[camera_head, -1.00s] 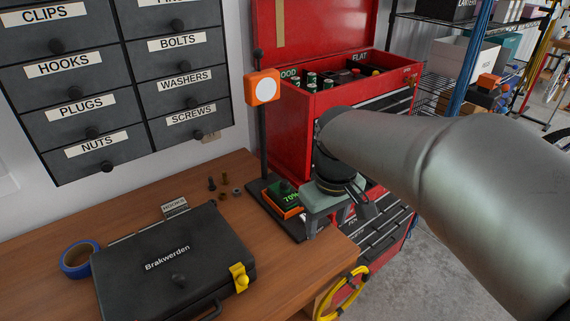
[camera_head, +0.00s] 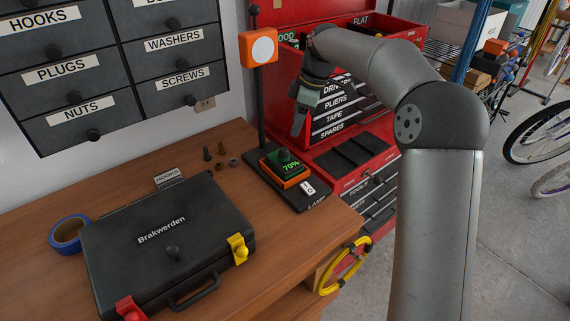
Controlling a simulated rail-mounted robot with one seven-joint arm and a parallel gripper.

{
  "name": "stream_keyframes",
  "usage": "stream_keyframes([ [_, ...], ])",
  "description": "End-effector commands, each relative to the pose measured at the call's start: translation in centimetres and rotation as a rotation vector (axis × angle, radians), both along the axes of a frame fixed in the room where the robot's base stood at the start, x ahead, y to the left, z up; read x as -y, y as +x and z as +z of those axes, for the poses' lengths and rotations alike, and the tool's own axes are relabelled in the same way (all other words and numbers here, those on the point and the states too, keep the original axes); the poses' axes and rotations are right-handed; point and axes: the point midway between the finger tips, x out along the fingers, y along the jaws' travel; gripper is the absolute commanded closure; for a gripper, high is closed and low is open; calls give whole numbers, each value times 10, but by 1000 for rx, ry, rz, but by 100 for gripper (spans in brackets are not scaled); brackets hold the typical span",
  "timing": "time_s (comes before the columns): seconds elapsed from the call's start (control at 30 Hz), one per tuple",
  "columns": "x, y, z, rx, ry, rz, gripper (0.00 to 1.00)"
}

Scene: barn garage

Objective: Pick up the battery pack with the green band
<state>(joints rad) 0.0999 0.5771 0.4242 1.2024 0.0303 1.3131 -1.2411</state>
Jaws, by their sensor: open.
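A pack with an orange lower body, a dark top with a knob and a green strip reading 70% (camera_head: 287,168) sits on the black base of the lamp. I cannot tell for sure whether this strip is the green band. My gripper (camera_head: 298,124) hangs pointing down in front of the red tool chest, above and slightly right of this pack and clear of it. It is open, with nothing seen between its fingers. The chest's top tray (camera_head: 400,37) has a GOOD side, now mostly hidden by my arm, and a FLAT side with several small items.
The lamp (camera_head: 259,47) stands upright with an orange head and a LAMP switch on its base. A black Brakwerden case (camera_head: 170,245), blue tape (camera_head: 68,233) and small bolts lie on the wooden bench (camera_head: 260,260). Labelled drawers (camera_head: 75,75) hang behind.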

Motion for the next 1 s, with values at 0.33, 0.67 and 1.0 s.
stream_keyframes([
  [0.33,-15,1,-54,-1,-1,-1,46],
  [0.67,-28,0,-85,-4,-1,0,46],
  [1.0,-33,2,-107,0,0,-2,46],
])
